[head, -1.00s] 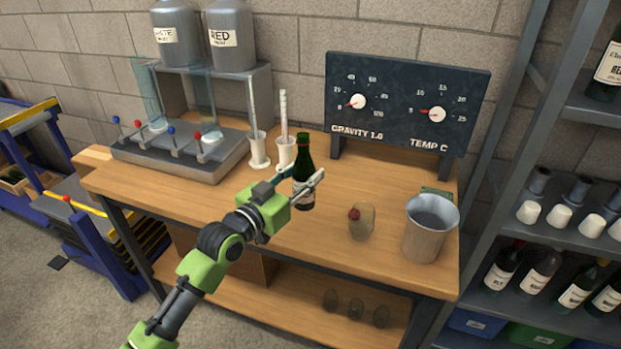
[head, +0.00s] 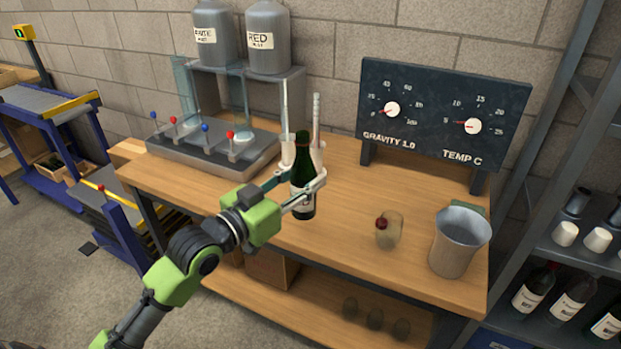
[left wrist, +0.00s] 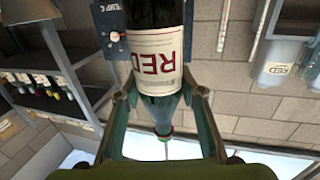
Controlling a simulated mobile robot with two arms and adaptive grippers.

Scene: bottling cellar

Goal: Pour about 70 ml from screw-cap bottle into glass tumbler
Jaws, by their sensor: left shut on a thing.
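The screw-cap bottle (head: 302,170) is dark green with a pale label and stands upright in the head view. My left gripper (head: 305,192) is shut on its body. In the left wrist view the bottle (left wrist: 157,90) fills the middle, its label reading RED, between the two fingers. I cannot tell whether its base clears the bench or whether a cap is on it. The glass tumbler (head: 390,232) stands on the bench to the right of the bottle, with a small dark red thing at its upper left. My right gripper is not in view.
A grey metal bucket (head: 459,243) stands right of the tumbler at the bench (head: 346,235) edge. Behind are the gauge board (head: 440,120), measuring cylinders and a filling stand (head: 215,150) with two tanks. Glasses sit on the lower shelf. Bench between bottle and tumbler is clear.

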